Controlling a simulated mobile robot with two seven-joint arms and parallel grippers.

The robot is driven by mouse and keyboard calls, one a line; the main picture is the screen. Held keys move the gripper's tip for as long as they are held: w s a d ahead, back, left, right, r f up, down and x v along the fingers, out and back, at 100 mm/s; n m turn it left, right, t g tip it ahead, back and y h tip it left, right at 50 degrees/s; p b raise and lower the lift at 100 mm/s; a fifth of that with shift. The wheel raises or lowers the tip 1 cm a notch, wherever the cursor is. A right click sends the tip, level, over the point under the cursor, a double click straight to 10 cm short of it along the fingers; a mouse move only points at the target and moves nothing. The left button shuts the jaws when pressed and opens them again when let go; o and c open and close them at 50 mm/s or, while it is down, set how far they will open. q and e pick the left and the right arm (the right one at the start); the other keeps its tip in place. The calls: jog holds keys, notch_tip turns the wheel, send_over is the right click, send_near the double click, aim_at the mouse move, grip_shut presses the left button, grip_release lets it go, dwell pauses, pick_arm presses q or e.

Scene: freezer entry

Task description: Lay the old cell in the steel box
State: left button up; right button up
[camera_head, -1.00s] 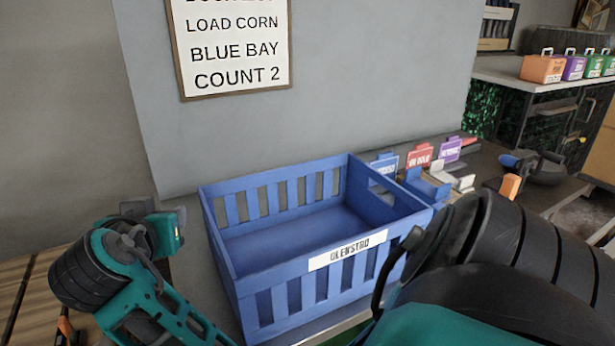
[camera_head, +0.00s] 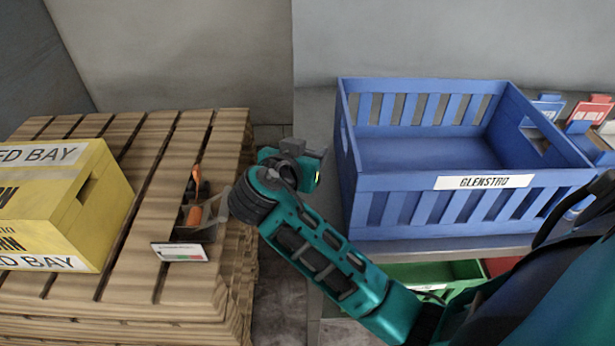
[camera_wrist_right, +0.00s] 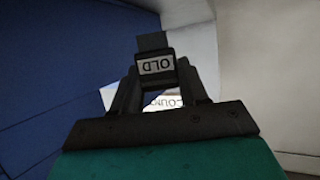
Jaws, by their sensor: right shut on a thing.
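My right gripper (camera_head: 300,168) is at the end of the teal arm, in the gap between the wooden pallet and the blue crate. It is shut on the old cell (camera_wrist_right: 156,66), a dark block with a white label reading OLD, seen between the fingers in the right wrist view. In the head view the cell is too small to make out clearly. A small grey open container with a white label (camera_head: 180,252) lies on the pallet, left of the gripper, with orange-handled items in it. I cannot tell whether it is the steel box. My left gripper is not in view.
A yellow box (camera_head: 105,190) stands on the slatted pallet (camera_head: 150,125). A blue crate (camera_head: 485,182) labelled GLENSTRO sits on the counter to the right, looking empty. A green bin (camera_head: 430,275) is below it. The pallet's back part is clear.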

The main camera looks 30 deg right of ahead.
jog(key=shift+f+b, duration=0.3)
jog(key=shift+f, duration=2.65)
jog(key=shift+f, duration=0.1)
jog(key=o, duration=0.6)
jog(key=shift+f, duration=0.1)
jog(key=o, duration=0.5)
jog(key=shift+c, duration=0.2)
